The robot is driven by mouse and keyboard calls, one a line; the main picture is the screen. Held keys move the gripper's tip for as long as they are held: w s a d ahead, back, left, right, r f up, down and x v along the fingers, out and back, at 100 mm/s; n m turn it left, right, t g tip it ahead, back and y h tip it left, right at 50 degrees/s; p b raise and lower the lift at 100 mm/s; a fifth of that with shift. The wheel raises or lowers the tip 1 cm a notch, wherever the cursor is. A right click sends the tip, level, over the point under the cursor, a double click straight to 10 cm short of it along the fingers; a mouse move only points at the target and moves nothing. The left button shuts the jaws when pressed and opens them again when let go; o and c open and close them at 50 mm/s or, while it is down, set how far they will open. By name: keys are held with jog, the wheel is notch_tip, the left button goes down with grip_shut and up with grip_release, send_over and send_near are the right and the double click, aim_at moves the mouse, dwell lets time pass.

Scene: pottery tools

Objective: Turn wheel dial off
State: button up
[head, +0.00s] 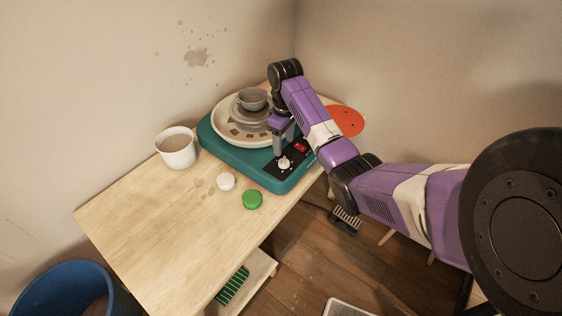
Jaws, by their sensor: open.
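The pottery wheel is a teal box (233,167) on the wooden table, with a cream splash pan (222,128) on top. A grey clay bowl (251,99) sits on the wheel head in the pan. The black control panel (271,170) on its front right corner carries a white dial (284,163) and a red switch (300,147). My gripper (279,152) points down just above and behind the dial, with its fingers close to it. It is open and holds nothing that I can see. Whether a finger touches the dial, and the dial's setting, cannot be told.
On the table (130,215) stand a white cup (176,148), a white lid (226,181) and a green lid (252,199). The table's left part is clear. A blue bucket (62,290) is at lower left. An orange-red round surface (345,121) lies behind my arm.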

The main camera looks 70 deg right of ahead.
aim_at(284, 160)
jog(key=shift+s+a+f, duration=0.2)
jog(key=shift+s, duration=0.05)
jog(key=shift+w+f+p, duration=0.1)
jog(key=shift+f+p, duration=0.2)
jog(key=shift+f, duration=3.4)
jog(key=shift+c, duration=0.2)
grip_shut()
jog(key=shift+n, duration=0.5)
jog(key=n+p, duration=0.1)
jog(key=n, duration=0.4)
jog(key=shift+n+p, duration=0.3)
jog(key=shift+p, duration=0.1)
jog(key=n+p, duration=0.1)
jog(key=n, duration=0.4)
jog(key=shift+n, duration=0.4)
